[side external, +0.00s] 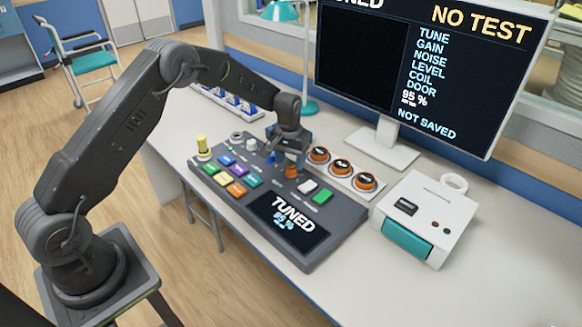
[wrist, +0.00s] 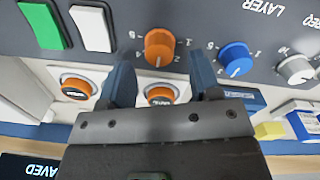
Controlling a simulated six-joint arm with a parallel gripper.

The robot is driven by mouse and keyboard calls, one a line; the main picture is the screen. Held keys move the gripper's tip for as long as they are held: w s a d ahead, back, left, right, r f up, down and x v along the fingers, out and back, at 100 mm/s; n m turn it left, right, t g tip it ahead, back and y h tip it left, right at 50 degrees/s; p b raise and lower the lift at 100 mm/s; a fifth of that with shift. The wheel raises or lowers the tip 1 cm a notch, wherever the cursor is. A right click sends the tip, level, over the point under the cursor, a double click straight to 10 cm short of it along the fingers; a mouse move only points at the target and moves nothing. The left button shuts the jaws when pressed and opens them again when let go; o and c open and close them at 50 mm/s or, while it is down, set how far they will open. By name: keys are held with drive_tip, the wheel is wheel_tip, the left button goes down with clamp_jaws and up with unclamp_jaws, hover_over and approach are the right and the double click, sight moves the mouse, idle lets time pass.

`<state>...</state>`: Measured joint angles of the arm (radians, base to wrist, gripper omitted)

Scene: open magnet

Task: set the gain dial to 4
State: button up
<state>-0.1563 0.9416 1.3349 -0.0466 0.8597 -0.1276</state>
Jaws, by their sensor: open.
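On the dark console (side external: 335,235), an orange dial (side external: 291,172) stands just below my gripper (side external: 286,158). In the wrist view the orange dial (wrist: 159,48) shows between and slightly beyond my two open fingertips (wrist: 162,75); I cannot tell whether either touches it. Its white pointer faces the lower side in that view, with small numerals around it. A blue dial (wrist: 235,58) and a grey dial (wrist: 297,68) sit to its right. The word GAIN is not readable beside any dial. The console screen (side external: 290,222) reads TUNED and 95 %.
Several orange-topped round controls (side external: 341,167) stand behind the console. A monitor (side external: 430,70) lists GAIN and reads NO TEST and NOT SAVED. A white box (side external: 428,205) stands at right.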

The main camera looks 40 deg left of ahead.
sight(291, 168)
drive_tip(key=shift+f, duration=1.5)
drive_tip(key=c, duration=0.9)
